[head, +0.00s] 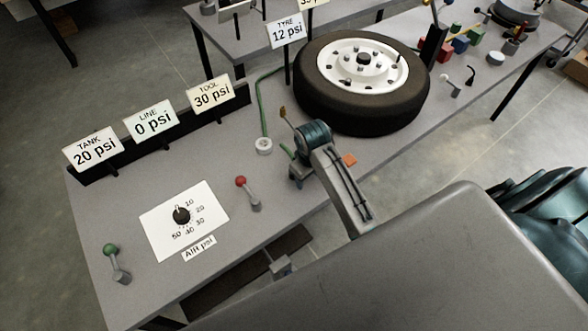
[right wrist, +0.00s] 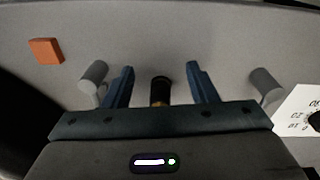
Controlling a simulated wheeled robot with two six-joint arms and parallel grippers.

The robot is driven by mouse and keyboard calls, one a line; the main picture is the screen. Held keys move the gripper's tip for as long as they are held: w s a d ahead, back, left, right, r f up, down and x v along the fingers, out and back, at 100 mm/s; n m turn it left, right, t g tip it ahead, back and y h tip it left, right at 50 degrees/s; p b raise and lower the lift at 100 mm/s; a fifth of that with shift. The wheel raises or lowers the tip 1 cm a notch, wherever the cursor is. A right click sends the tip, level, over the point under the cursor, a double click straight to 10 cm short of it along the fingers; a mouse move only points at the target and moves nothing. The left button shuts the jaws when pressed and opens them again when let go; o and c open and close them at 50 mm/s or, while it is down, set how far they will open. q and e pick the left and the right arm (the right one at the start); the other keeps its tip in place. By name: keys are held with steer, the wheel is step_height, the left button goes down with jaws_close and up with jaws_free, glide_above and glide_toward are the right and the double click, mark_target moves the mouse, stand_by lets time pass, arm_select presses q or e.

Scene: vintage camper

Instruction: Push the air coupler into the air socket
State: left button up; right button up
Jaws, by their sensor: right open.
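My right gripper (head: 312,135) is over the bench beside the tyre, with its blue fingers apart. In the right wrist view the open fingers (right wrist: 162,84) stand on either side of a short dark-tipped, brass-coloured fitting (right wrist: 160,90), with visible gaps. I cannot tell whether this fitting is the air coupler or the air socket. In the head view a small brass-coloured piece (head: 283,112) shows just left of the gripper. A green hose (head: 264,105) runs down to a white ring (head: 263,146) on the bench. My left gripper is out of view.
A tyre on a white wheel (head: 362,80) lies behind my right gripper. Red-knobbed (head: 248,192) and green-knobbed (head: 115,262) levers and a dial plate (head: 160,222) are on the left. Signs read TANK 20, LINE 0, TOOL 30 and TYRE 12 psi. An orange square (head: 349,160) lies nearby.

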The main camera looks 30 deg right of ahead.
steer(key=shift+n+g, duration=0.4)
steer(key=w+r, duration=0.6)
steer(key=shift+w+a+r+p, duration=0.2)
steer(key=shift+w+a+p, duration=0.1)
steer(key=shift+p, duration=0.1)
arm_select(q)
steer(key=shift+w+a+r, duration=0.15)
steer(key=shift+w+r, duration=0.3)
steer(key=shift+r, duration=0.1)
arm_select(e)
steer(key=shift+w+r, duration=0.25)
steer(key=shift+r, duration=0.15)
steer(key=shift+f, duration=0.1)
step_height(320, 180, down, 4)
steer(key=shift+f+p, duration=0.25)
steer(key=shift+p, duration=0.5)
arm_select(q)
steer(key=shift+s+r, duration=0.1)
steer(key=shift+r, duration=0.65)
arm_select(e)
steer(key=shift+f, duration=0.5)
